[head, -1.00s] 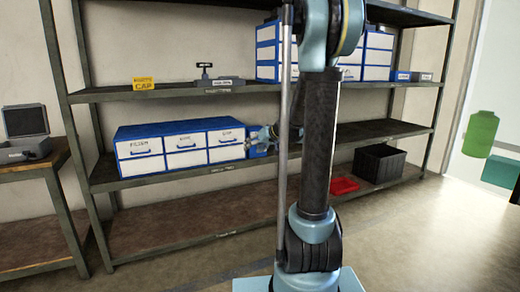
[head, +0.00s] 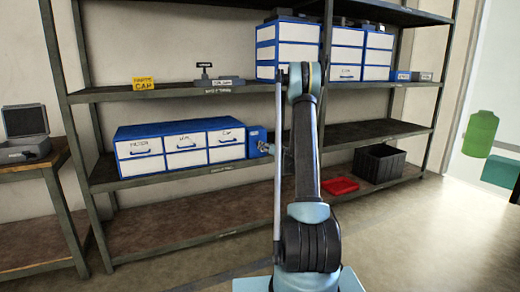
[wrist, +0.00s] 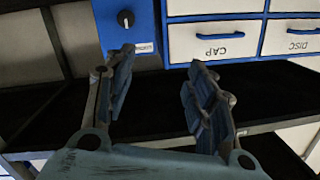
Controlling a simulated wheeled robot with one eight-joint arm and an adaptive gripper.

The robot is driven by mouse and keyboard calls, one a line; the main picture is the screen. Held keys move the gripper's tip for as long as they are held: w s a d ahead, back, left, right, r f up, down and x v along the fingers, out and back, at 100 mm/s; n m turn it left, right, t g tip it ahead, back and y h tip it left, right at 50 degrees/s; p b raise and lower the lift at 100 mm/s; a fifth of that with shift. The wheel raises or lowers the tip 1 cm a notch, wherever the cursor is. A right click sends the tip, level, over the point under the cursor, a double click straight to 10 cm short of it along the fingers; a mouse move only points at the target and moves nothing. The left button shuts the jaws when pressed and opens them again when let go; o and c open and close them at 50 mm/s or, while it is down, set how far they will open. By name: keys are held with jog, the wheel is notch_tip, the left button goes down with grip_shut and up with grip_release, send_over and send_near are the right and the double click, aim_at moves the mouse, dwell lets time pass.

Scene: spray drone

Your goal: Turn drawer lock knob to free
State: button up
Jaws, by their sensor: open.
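The drawer unit (head: 180,127) is a blue cabinet with white-fronted drawers on the middle shelf. A blue lock panel (head: 257,136) stands at its right end. In the wrist view, which is turned over, the panel (wrist: 138,30) carries a black round knob (wrist: 125,18) with a pale pointer mark, and a small label (wrist: 143,47) too small to read surely. My gripper (wrist: 161,58) is open and empty, its fingers apart, below the knob in that picture and not touching it. In the head view my gripper (head: 267,148) is small, beside the lock panel and partly hidden by my arm.
The CAP drawer (wrist: 215,40) and DISC drawer (wrist: 291,37) have blue handles. The shelf edge (head: 200,173) runs below the unit. A red tray (head: 341,186) and black crate (head: 379,163) sit to the right. A yellow CAP sign (head: 145,84) stands on the shelf above.

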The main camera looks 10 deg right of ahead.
jog(key=w+d+f+m+t+h, duration=0.1)
jog(key=w+d+f+t, duration=0.1)
jog(key=w+d+f, duration=0.3)
jog(key=a+x, duration=0.1)
jog(key=x, duration=1.5)
jog(key=shift+f, duration=0.8)
jog(key=shift+a, duration=0.1)
jog(key=c, duration=1.1)
